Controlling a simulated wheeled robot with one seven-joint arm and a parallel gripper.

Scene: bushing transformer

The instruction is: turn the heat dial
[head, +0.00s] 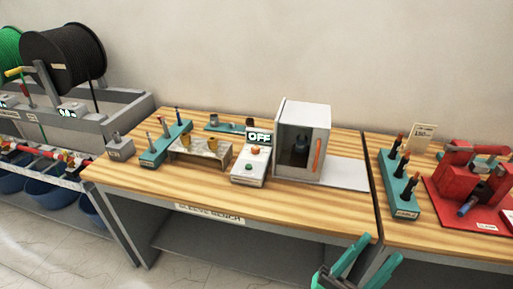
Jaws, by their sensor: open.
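A small light-grey control box (249,165) stands on the wooden bench, left of the white cabinet. A small orange-red knob (255,150), which looks like the heat dial, sits on its upper part. A dark display (259,137) above it reads "OFF". The dial's exact angle is too small to tell. My gripper (380,250) has teal fingers and shows at the bottom right, in front of the bench edge. Its fingers are spread apart with nothing visible between them. It is well away from the dial, to the right and nearer the camera.
The white cabinet (306,112) with a dark window and orange handle (318,154) stands right of the control box. A grey stand (200,155) and a teal rack (165,145) are to the left. A red fixture (470,172) is on the right bench. The bench front (270,203) is clear.

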